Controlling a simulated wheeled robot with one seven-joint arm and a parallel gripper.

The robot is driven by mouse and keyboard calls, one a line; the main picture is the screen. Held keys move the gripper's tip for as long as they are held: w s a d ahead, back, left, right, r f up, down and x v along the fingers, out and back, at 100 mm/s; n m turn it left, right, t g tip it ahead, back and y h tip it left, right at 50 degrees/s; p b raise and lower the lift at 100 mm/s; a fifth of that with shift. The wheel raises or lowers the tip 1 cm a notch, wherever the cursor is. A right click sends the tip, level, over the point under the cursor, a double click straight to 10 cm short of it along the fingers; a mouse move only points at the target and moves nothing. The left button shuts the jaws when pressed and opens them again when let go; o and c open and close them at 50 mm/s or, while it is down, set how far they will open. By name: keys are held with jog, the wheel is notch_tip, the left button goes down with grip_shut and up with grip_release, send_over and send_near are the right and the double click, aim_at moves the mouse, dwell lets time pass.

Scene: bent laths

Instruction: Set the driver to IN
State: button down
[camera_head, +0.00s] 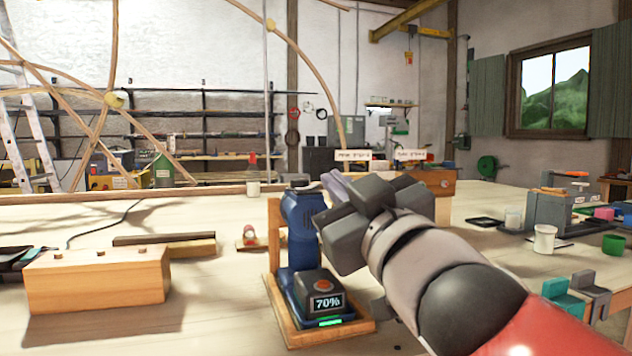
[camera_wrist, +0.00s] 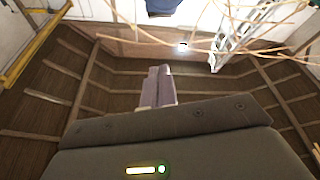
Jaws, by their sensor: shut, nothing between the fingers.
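The blue driver (camera_head: 300,232) stands upright in a wooden stand (camera_head: 360,334) on the workbench. Its base carries a display reading 70%, an orange-red button above it and a lit green strip below. My gripper (camera_head: 332,184) is beside the upper part of the driver, with its fingers shut and empty. In the head view it overlaps the driver's top right, so I cannot tell whether they touch. In the wrist view the closed fingers (camera_wrist: 158,86) point up past a blue shape (camera_wrist: 163,8) at the top edge, likely part of the driver. No IN marking is readable.
A white cup (camera_head: 545,238), a grey block holder (camera_head: 548,212) and teal and grey clamps (camera_head: 563,292) are on the right.

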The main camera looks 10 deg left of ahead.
jog(key=w+a, duration=0.4)
jog(key=w, duration=0.4)
jog(key=shift+a+f, duration=0.3)
jog(key=shift+f, duration=0.1)
jog(key=shift+w, duration=0.1)
jog(key=shift+r+m+p, duration=0.7)
jog(key=shift+r, duration=1.3)
jog(key=b+v, duration=0.2)
jog(key=v, duration=0.8)
jog(key=shift+s+a+f+t, duration=0.3)
jog(key=shift+a+f, duration=0.05)
